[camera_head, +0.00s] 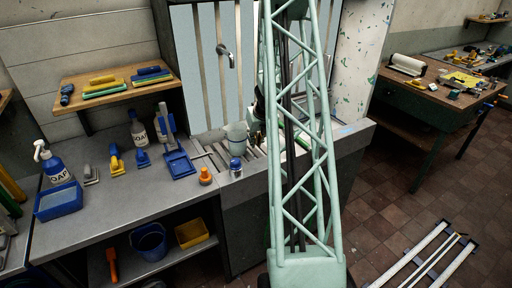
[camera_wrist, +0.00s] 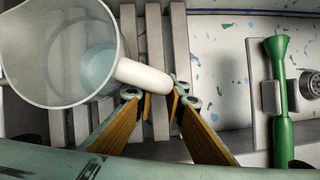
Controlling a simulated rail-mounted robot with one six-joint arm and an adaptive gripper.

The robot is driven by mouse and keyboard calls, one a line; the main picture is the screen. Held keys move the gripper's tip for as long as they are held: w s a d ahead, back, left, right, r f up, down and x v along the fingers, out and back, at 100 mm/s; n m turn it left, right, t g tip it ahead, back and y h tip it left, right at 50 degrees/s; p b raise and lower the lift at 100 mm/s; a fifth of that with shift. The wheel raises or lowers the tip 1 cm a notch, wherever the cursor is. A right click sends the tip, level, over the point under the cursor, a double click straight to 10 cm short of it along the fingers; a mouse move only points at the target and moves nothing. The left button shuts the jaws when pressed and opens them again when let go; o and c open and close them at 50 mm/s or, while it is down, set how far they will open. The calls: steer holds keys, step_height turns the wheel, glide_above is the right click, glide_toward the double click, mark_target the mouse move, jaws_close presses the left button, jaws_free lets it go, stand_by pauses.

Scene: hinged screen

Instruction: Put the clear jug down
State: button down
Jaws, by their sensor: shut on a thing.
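The clear jug (camera_wrist: 60,55) fills the upper left of the wrist view, its wide round mouth facing the camera. Its pale handle (camera_wrist: 143,77) reaches right, to between the fingertips of my gripper (camera_wrist: 160,96). The gripper is shut on the handle. In the head view the jug (camera_head: 237,134) shows as a pale, see-through vessel over the slatted sink area, left of my lattice arm. My gripper is mostly hidden behind the arm there. I cannot tell whether the jug's base touches the slats (camera_wrist: 157,60).
A blue-lidded jar (camera_head: 236,167) and an orange-capped bottle (camera_head: 206,176) stand near the slats. A blue dustpan (camera_head: 179,163) lies left of them. In the wrist view a green-handled tool (camera_wrist: 281,95) is at the right.

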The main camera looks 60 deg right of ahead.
steer(key=shift+f, duration=0.4)
steer(key=shift+f+b, duration=0.1)
steer(key=shift+b, duration=0.2)
steer(key=c, duration=2.6)
jaws_free()
steer(key=shift+c, duration=0.2)
steer(key=shift+p+v, duration=0.45)
steer(key=shift+v, duration=0.3)
steer(key=p+v, duration=0.4)
steer(key=v, duration=0.6)
steer(key=shift+r+p, duration=0.35)
steer(key=shift+s, duration=0.1)
